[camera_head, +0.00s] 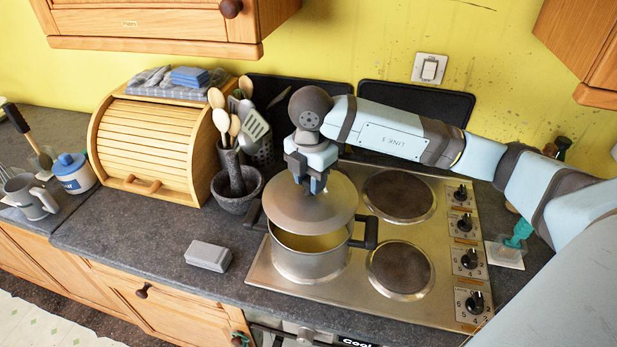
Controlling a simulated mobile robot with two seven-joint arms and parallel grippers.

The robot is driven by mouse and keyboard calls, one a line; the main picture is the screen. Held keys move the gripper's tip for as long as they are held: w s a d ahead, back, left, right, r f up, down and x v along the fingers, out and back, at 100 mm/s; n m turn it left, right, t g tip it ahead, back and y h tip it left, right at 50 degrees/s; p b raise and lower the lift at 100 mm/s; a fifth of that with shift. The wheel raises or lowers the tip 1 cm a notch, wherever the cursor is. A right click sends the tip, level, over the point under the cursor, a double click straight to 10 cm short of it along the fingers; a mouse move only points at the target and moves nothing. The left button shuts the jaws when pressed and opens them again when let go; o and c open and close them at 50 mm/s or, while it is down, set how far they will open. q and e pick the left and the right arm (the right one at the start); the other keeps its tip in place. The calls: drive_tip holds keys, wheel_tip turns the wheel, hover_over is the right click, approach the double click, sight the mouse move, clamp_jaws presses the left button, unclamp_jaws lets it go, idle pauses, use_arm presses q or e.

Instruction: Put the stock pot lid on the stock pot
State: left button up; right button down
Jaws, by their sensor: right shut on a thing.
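The stock pot (310,264) is a grey metal pot with a dark handle at its right side. It stands on the front left burner of the hob, and a yellowish inside shows below the lid. The stock pot lid (283,207) is a grey disc, held slightly tilted above the pot and set a little toward the back; the front of the opening shows. My right gripper (312,190) comes down from above and is shut on the lid at its middle; the fingers hide the knob. My left gripper is not in view.
The steel hob (355,290) has several burners and knobs along its right side. A mortar with pestle (238,190), a utensil holder (262,150) and a wooden bread bin (150,150) stand left of the pot. A grey box (208,256) lies on the front counter.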

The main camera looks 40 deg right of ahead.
sight(311, 198)
drive_tip(key=shift+s+r, duration=0.15)
drive_tip(key=shift+s, duration=0.2)
drive_tip(key=shift+w+f+b, duration=0.1)
drive_tip(key=shift+f+b, duration=0.3)
drive_tip(key=shift+f, duration=0.05)
drive_tip(key=shift+f+b, duration=1.2)
drive_tip(key=shift+f, duration=0.35)
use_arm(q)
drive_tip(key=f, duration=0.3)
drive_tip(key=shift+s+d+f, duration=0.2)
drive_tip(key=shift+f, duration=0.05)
use_arm(e)
drive_tip(key=shift+f, duration=0.35)
use_arm(q)
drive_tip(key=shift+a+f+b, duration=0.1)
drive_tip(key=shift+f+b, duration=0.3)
drive_tip(key=shift+b, duration=0.15)
use_arm(e)
drive_tip(key=shift+f, duration=0.4)
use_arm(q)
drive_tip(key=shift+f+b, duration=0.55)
use_arm(e)
drive_tip(key=shift+f, duration=0.55)
